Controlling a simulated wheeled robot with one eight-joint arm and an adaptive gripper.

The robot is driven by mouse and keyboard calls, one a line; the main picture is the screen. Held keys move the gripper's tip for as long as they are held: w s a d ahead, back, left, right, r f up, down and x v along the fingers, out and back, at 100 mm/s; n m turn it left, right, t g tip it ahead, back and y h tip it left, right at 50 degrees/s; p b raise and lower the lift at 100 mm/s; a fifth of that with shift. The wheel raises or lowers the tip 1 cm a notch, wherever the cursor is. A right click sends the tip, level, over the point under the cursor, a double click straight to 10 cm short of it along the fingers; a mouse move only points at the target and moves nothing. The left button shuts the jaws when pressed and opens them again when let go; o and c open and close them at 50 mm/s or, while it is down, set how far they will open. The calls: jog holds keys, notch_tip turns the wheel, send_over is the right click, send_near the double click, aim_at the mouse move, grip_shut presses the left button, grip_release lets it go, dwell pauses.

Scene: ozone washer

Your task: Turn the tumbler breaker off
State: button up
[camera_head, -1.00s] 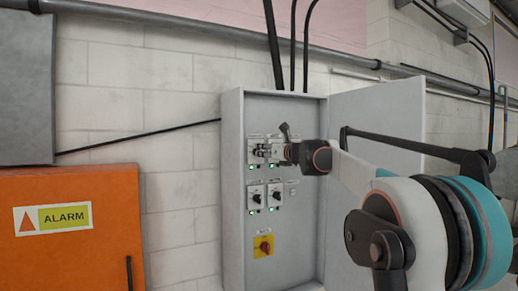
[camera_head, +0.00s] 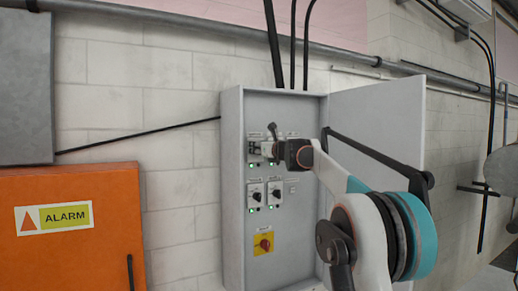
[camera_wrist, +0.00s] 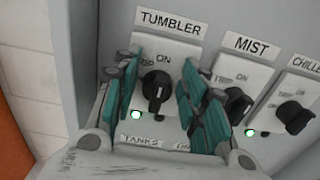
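The tumbler breaker (camera_wrist: 156,88) is a black rotary knob on a white plate labelled TUMBLER in the wrist view. Its pointer is up toward ON, and a green light beside it is lit. My gripper (camera_wrist: 158,95) is open, with one teal-padded finger on each side of the knob. I cannot tell whether the fingers touch it. In the head view my gripper (camera_head: 268,150) is at the upper left of the panel and hides the tumbler knob.
The mist breaker (camera_wrist: 236,104) and the chiller breaker (camera_wrist: 294,115) are close on the right. Below are more knobs and a red knob on a yellow plate (camera_head: 265,243). The open grey cabinet (camera_head: 233,190) has side walls. An orange alarm box (camera_head: 75,245) stands left.

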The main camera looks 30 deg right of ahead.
jog(key=c, duration=0.5)
jog(key=shift+c, duration=0.2)
jog(key=n, duration=0.1)
jog(key=n+p, duration=0.1)
jog(key=n, duration=0.1)
jog(key=shift+a+n, duration=0.25)
jog(key=shift+n, duration=0.15)
jog(key=n, duration=0.4)
jog(key=f+n+p, duration=0.1)
jog(key=n, duration=0.4)
jog(key=a+n, duration=0.1)
jog(key=n, duration=0.4)
jog(key=shift+f+p, duration=0.2)
jog(key=shift+p, duration=0.2)
